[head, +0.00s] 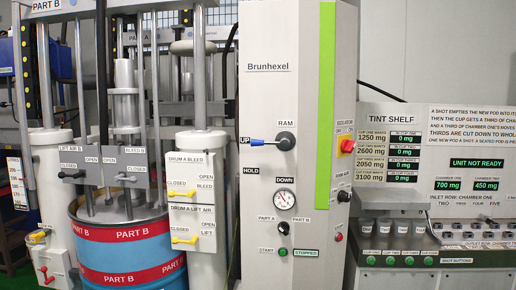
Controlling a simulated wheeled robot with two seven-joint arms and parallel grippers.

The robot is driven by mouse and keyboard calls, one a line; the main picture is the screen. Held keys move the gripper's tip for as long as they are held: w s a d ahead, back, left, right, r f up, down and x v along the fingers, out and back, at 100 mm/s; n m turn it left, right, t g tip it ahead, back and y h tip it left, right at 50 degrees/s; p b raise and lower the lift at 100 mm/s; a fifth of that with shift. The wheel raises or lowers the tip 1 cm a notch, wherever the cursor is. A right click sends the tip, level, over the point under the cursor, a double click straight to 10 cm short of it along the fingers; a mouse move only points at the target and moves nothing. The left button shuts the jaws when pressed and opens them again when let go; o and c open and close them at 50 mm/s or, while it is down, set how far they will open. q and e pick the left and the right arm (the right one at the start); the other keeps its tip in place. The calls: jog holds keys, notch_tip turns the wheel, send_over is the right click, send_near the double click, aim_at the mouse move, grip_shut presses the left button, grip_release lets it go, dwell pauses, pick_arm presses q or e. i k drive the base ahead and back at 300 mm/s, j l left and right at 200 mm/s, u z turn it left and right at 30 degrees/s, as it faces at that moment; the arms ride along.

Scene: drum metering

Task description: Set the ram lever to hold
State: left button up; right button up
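The ram lever (262,143) is on the front of the grey Brunhexel cabinet (265,100), below the RAM label. Its dark round hub (285,141) is at the right, and its blue-tipped handle points left, level, at the UP label (244,140). The HOLD label (251,171) is below and left of the hub. The DOWN label (284,180) is below the hub. Neither of my grippers shows in the head view.
A pressure gauge (284,201), a black selector knob (283,228) and a green start button (283,252) sit below the lever. A red isolator switch (347,146) is on the cabinet's right side. A blue and red drum (130,250) and yellow-handled valves (184,193) are at the left.

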aim_at(285, 143)
jog(key=i+j+z, duration=0.1)
jog(key=i, duration=0.9)
